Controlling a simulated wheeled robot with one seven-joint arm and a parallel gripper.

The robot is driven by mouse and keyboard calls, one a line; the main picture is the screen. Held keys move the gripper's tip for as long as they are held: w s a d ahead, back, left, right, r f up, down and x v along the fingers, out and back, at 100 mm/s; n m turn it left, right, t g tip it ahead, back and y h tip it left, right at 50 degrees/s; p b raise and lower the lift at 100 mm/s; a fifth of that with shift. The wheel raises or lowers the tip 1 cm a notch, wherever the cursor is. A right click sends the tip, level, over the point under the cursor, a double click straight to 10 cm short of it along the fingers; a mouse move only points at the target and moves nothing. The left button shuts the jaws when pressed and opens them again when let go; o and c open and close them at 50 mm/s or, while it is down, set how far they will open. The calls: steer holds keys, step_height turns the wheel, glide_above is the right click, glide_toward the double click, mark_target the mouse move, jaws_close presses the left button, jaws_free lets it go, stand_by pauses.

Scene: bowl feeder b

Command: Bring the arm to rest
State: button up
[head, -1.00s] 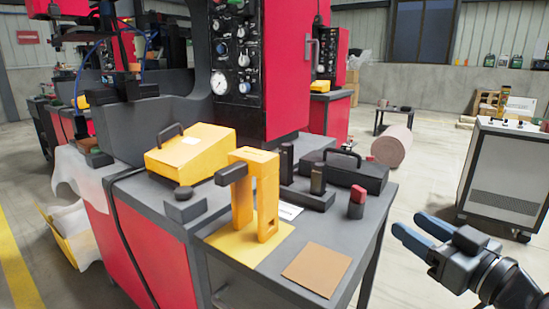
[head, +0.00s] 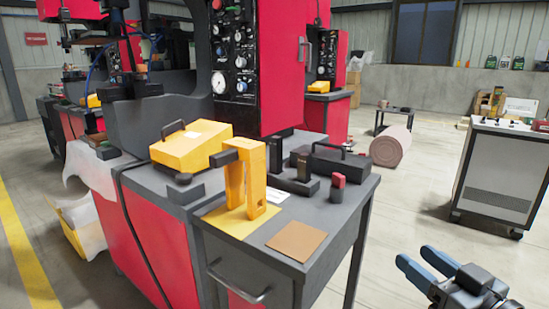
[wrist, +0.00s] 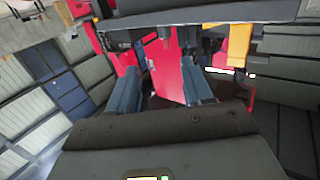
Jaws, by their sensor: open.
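My gripper (head: 428,264) is at the lower right of the head view, with its two blue fingers apart and nothing between them. It is in free air to the right of the dark grey workbench (head: 335,225) and apart from it. In the wrist view my gripper (wrist: 160,88) shows its two blue fingers spread, with a red surface beyond them. Most of my arm is outside the head view.
On the workbench stand a yellow bracket (head: 255,180), a yellow case (head: 188,147), a black case (head: 342,161) and a brown pad (head: 297,240). A white cabinet (head: 500,175) stands at the right. Open floor lies between bench and cabinet.

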steer(key=s+a+f+m+g+h, duration=0.15)
steer(key=s+f, duration=0.25)
steer(key=s, duration=0.6)
steer(key=s+f+m+h, duration=0.25)
steer(key=s+f, duration=0.25)
steer(key=s, duration=0.5)
steer(key=s+f+m+h, duration=0.15)
steer(key=s+f, duration=0.25)
steer(key=s, duration=0.6)
steer(key=s+a+r+n, duration=0.2)
steer(key=s+r, duration=0.3)
steer(key=s, duration=0.5)
step_height(320, 180, up, 16)
steer(key=p, duration=1.6)
steer(key=shift+d, duration=0.2)
steer(key=shift+w, duration=0.1)
